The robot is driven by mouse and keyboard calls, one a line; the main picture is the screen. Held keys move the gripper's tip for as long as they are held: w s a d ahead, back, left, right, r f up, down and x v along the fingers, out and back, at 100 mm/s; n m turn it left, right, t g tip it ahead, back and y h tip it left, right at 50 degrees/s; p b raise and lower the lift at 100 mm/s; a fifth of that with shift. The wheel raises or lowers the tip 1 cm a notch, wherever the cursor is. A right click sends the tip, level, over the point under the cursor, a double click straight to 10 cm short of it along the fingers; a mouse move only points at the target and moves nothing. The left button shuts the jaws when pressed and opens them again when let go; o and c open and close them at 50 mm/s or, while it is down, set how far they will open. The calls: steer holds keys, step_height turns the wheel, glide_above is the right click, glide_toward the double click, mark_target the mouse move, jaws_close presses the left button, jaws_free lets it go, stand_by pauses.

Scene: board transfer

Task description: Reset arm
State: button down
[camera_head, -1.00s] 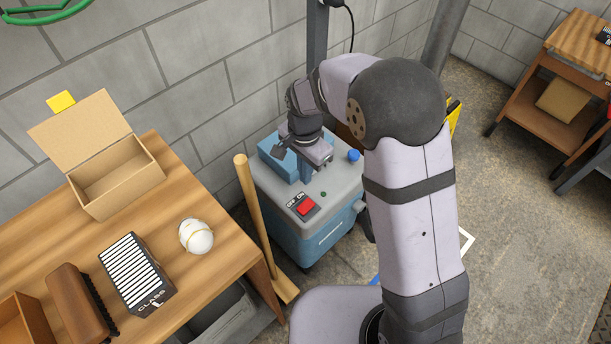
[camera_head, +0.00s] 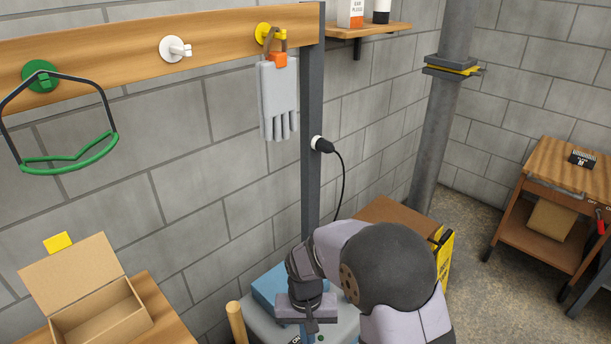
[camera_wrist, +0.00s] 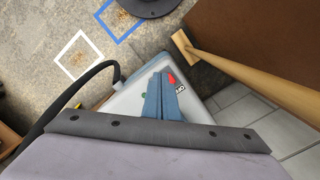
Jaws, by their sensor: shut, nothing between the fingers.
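My gripper (camera_head: 307,333) is at the lower middle of the head view, over the blue and grey machine (camera_head: 262,318). Its fingertips are cut off by the bottom edge there. In the wrist view the blue fingers of my gripper (camera_wrist: 160,80) lie together with nothing between them. Below them is the grey machine top (camera_wrist: 130,100) with a red switch. I cannot tell how far the fingers are above it.
An open cardboard box (camera_head: 100,315) stands on the bench at lower left. A wooden handle (camera_head: 236,323) leans beside the machine. Grey gloves (camera_head: 279,98) hang on the wall rail. A wooden cart (camera_head: 545,200) is at right. White and blue floor outlines show in the wrist view.

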steer(key=s+d+r+n+g, duration=0.1)
steer(key=s+d+r, duration=0.1)
steer(key=s+d, duration=0.4)
steer(key=s+d+r+n, duration=0.15)
steer(key=s+d, duration=0.25)
steer(key=s, duration=0.5)
steer(key=w+d+r+m+t+p, duration=0.1)
steer(key=d+r+p, duration=0.1)
steer(key=r+p, duration=0.5)
steer(key=w+d+r+m+p, duration=0.1)
steer(key=d+r+p, duration=0.1)
steer(key=r+p, duration=0.5)
step_height(320, 180, up, 4)
steer(key=shift+w+f+t, duration=0.1)
steer(key=shift+w+t, duration=0.05)
steer(key=shift+t, duration=0.25)
